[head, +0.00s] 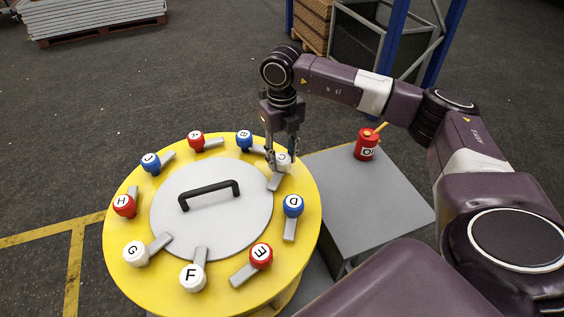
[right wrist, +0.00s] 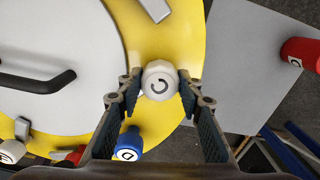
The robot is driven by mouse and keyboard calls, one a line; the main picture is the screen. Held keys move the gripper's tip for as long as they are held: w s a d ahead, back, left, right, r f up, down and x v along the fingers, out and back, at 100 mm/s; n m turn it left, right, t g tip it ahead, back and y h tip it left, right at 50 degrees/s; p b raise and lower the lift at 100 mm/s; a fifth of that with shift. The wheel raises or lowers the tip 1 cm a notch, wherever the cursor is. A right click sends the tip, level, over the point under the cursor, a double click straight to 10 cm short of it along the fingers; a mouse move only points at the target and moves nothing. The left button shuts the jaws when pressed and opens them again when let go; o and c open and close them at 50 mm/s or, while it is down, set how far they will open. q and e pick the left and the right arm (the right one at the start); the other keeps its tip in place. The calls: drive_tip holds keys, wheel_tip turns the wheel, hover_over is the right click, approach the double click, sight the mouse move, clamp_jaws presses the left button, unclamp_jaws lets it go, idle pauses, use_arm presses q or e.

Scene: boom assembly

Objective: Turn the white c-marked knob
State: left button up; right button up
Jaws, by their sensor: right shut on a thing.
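The white c-marked knob (head: 284,165) sits on the upper right rim of the round yellow boom device (head: 133,205). Its grey lever points down and left, towards the lid. In the right wrist view the knob (right wrist: 160,88) is between the two fingers, with its letter facing the camera. My right gripper (head: 282,157) comes down from above and is shut on this knob, hiding part of it in the head view. My left gripper is not in view.
Blue, red and white lettered knobs with grey levers ring the grey lid (head: 225,222), including the blue D knob (head: 293,205) nearby. A black handle (head: 209,193) stands on the lid. A red can (head: 366,145) stands on the grey box (head: 365,195) at right.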

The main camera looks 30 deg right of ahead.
sight(282, 158)
drive_tip(key=n+b, duration=0.3)
drive_tip(key=n, duration=0.2)
drive_tip(key=shift+w+n, duration=0.1)
drive_tip(key=shift+n, duration=0.2)
drive_tip(key=shift+n+b, duration=1.2)
drive_tip(key=shift+n, duration=1.1)
drive_tip(key=shift+r, duration=0.1)
drive_tip(key=o, duration=1.2)
drive_tip(key=shift+c, duration=0.2)
drive_tip(key=shift+r, duration=0.15)
wheel_tip(282, 158, up, 12)
drive_tip(key=shift+a+f, duration=0.1)
drive_tip(key=shift+f, duration=0.2)
